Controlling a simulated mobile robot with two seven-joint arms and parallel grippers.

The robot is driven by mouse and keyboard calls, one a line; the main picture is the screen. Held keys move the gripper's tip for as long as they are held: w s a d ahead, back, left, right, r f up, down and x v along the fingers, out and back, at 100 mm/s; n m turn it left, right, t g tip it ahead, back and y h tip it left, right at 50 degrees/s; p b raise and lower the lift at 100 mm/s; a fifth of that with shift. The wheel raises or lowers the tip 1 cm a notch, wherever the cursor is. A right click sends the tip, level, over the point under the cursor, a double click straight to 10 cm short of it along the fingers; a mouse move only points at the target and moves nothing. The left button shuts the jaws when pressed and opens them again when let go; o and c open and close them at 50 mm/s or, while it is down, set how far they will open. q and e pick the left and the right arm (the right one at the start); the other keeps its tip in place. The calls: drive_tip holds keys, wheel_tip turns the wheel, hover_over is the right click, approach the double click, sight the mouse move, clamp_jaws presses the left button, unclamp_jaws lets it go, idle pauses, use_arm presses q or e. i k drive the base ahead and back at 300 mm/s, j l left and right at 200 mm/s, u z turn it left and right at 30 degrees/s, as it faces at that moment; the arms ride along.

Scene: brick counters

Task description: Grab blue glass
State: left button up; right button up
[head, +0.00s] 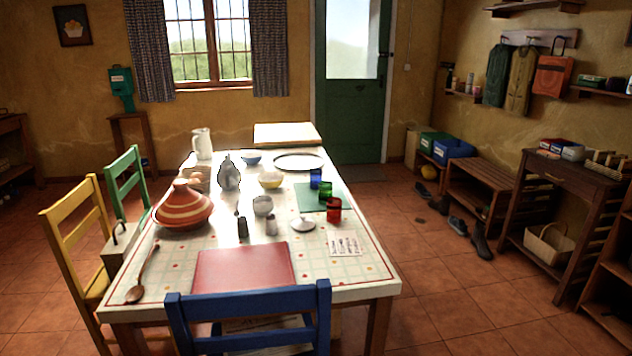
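The blue glass (315,179) stands upright on the table, right of the middle, near the back edge of a green mat (306,197). A green glass (325,192) stands just in front of it to the right, and a red glass (334,211) stands nearer still. The three glasses form a short diagonal row near the table's right side. Neither of my grippers shows in the head view.
A blue chair (250,303) stands at the table's near edge; yellow (72,222) and green (124,180) chairs are at its left. A striped tagine (183,208), bowls, a pitcher (202,144) and a tray (299,162) crowd the table (350,290). Floor right of the table is open.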

sight(316, 179)
drive_tip(key=i+l+z, duration=0.25)
drive_tip(key=l+z, duration=0.2)
drive_tip(key=i+l+z, duration=0.65)
drive_tip(key=z, duration=0.2)
drive_tip(key=i+l+z, duration=0.15)
drive_tip(key=i, duration=0.35)
drive_tip(key=i+l+z, duration=0.1)
drive_tip(key=i, duration=0.45)
drive_tip(key=i+u, duration=0.35)
drive_tip(key=i+l+u, duration=0.1)
drive_tip(key=i+u, duration=0.3)
drive_tip(key=i, duration=0.15)
drive_tip(key=i+u, duration=0.4)
drive_tip(key=i+l+u, duration=0.1)
drive_tip(key=i+u, duration=0.8)
drive_tip(key=i+l+u, duration=0.1)
drive_tip(key=i+u, duration=0.8)
drive_tip(key=i+l+u, duration=0.2)
drive_tip(key=u, duration=0.3)
